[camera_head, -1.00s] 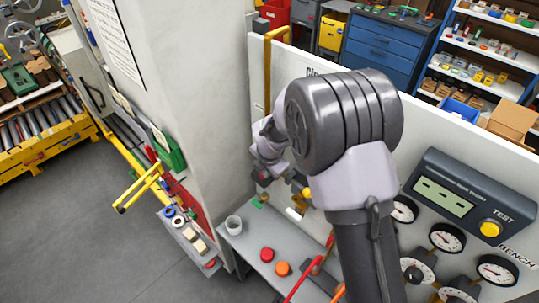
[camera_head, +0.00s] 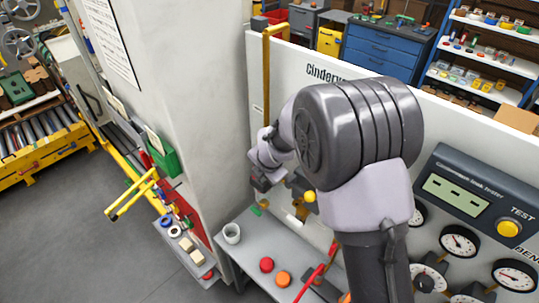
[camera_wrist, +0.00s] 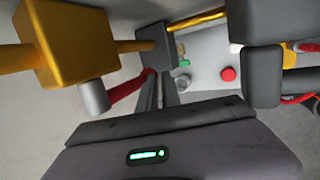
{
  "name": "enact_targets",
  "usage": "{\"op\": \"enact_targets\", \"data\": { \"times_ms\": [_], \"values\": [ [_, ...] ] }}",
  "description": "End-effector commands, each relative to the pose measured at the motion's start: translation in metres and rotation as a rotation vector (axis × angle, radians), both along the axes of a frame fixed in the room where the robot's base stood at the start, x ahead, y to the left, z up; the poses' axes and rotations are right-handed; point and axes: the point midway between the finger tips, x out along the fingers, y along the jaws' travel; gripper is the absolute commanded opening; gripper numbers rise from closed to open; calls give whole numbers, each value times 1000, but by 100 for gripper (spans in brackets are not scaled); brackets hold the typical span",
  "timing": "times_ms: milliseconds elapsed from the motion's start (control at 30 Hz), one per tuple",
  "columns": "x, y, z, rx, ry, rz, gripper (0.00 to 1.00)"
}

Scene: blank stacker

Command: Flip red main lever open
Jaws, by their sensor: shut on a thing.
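The red lever (camera_wrist: 128,89) shows in the wrist view. It runs from a silver stub (camera_wrist: 93,97) on a yellow valve body (camera_wrist: 63,43) toward my fingers. My gripper (camera_wrist: 158,82) has its narrow dark fingers close together at the lever's far end, shut on it; the exact contact is partly hidden. In the head view my gripper (camera_head: 260,183) is by the left end of the white panel (camera_head: 335,87), below the yellow pipe (camera_head: 267,80). The lever cannot be made out there, and my arm covers much of the panel.
A pale pillar (camera_head: 165,80) stands close at left. Gauges (camera_head: 459,241) line the panel at right. Dark blocks (camera_wrist: 262,75) flank the fingers.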

Motion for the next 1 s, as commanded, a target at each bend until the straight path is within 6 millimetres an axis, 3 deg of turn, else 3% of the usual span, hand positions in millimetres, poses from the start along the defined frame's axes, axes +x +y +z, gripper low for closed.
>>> {"op": "enact_targets", "data": {
  "times_ms": [167, 267, 800, 1000],
  "values": [
    [-3, -1, -3, -3, 9, 0, 0],
    [-5, -2, 6, -2, 6, -1, 0],
    [-55, -26, 124, 2, -2, -2, 0],
    [-67, -31, 151, 1, -2, 0, 0]
  ]
}}
